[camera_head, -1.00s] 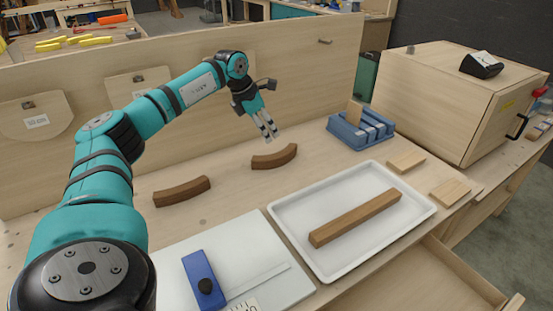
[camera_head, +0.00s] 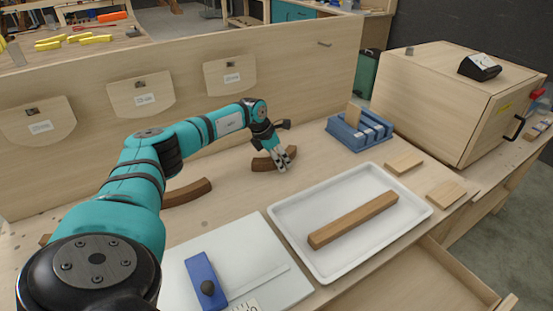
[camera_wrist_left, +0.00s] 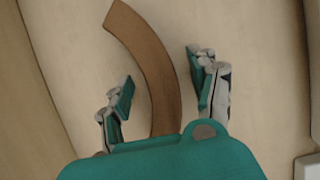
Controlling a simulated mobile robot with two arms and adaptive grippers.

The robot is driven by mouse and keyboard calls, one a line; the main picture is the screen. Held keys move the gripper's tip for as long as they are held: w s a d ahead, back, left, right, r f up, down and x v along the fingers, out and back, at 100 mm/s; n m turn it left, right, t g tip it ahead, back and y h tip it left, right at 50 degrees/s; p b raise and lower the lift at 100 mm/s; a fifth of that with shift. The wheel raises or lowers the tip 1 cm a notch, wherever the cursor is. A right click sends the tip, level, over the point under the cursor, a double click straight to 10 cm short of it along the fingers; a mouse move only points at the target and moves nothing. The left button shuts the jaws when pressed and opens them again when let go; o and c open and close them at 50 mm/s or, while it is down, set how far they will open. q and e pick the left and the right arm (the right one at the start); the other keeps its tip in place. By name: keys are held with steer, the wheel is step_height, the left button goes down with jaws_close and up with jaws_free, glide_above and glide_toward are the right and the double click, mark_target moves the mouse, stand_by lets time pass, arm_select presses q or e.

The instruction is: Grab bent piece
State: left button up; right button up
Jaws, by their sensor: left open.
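A curved brown wooden piece (camera_head: 262,163) lies on the workbench near the back board. In the left wrist view the same bent piece (camera_wrist_left: 155,62) runs between the two fingers, and its lower end is hidden behind the gripper body. My left gripper (camera_head: 281,166) is over this piece. Its fingers (camera_wrist_left: 160,90) are open on either side of the piece, with gaps visible. A second bent piece (camera_head: 189,191) lies to the left, partly covered by my left arm. My right gripper is not in view.
A white tray (camera_head: 282,213) holding a straight wooden bar (camera_head: 354,219) stands to the right. A blue slotted rack (camera_head: 345,137) is behind it, with small wooden blocks (camera_head: 404,163) nearby. A white board (camera_head: 280,290) with a blue tool (camera_head: 203,278) lies in front. The upright back board (camera_head: 305,75) bounds the bench.

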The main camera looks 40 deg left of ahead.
arm_select(q)
jaws_close()
stand_by(0.4)
steer(key=shift+r, duration=0.2)
